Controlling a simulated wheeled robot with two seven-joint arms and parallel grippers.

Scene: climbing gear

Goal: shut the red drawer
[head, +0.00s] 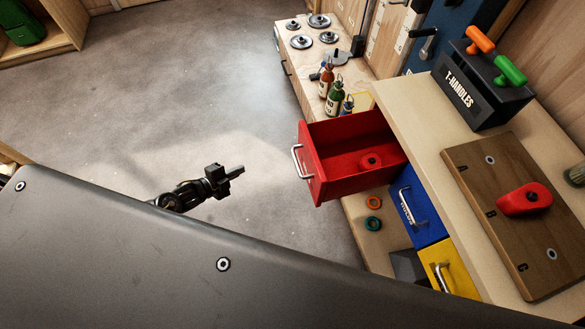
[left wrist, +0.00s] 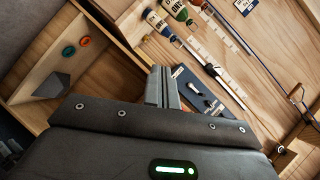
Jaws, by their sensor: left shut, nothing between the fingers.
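The red drawer (head: 318,176) stands pulled out from the wooden cabinet in the head view, with its silver handle (head: 297,160) on the left-facing front. A small red object (head: 371,161) lies inside it. My left gripper (head: 238,170) is to the left of the drawer front, apart from the handle, over the grey floor. Its fingers are together and hold nothing; they also show in the left wrist view (left wrist: 162,88). I cannot make out the red drawer in the left wrist view. My right gripper is not in view.
Below are a blue drawer (head: 415,205) and a yellow drawer (head: 445,265). Bottles (head: 335,97) stand behind the red drawer. The cabinet top bears a T-handles box (head: 478,88) and a wooden board (head: 490,205). Floor (head: 170,90) left of the drawer is clear.

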